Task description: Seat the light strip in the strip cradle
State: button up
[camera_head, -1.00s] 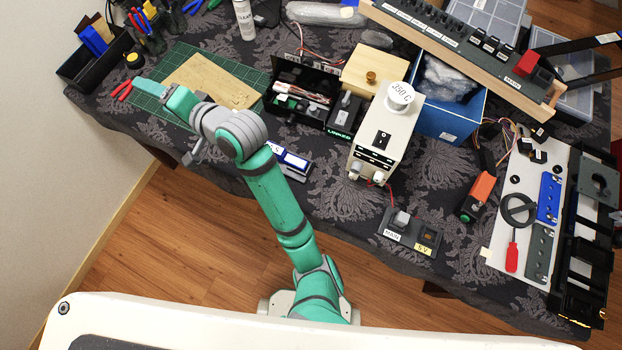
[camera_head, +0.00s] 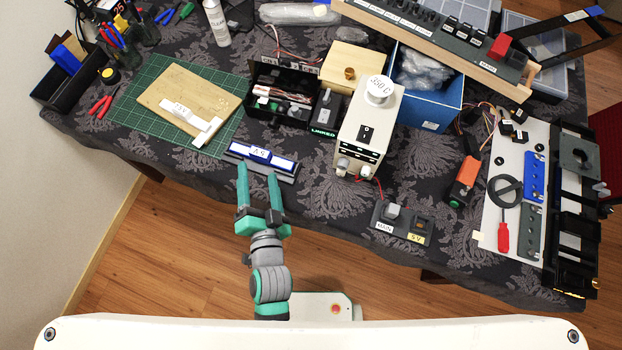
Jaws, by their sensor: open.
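A blue-and-white bar (camera_head: 260,153) with a "5V" label lies along a dark grey cradle-like holder (camera_head: 288,177) at the table's front edge. I take them for the light strip and the strip cradle. I cannot tell whether the bar is fully down in the holder. My gripper (camera_head: 257,173) is open, its two fingers apart and pointing at the front side of the holder. Nothing shows between the fingers. The fingertips appear close to the holder's front edge; whether they touch it is unclear.
A wooden board (camera_head: 180,88) with white labelled pieces (camera_head: 207,131) lies on a green cutting mat (camera_head: 140,120). A black box of parts (camera_head: 268,112) and a white "350 C" device (camera_head: 362,135) stand behind and right. Bare cloth lies right of the holder.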

jog(key=s+d+n+h, duration=0.3)
jog(key=s+d+n, duration=0.4)
jog(key=s+d, duration=0.6)
jog(key=s, duration=0.4)
jog(key=shift+f+n, duration=0.2)
jog(key=shift+n, duration=0.1)
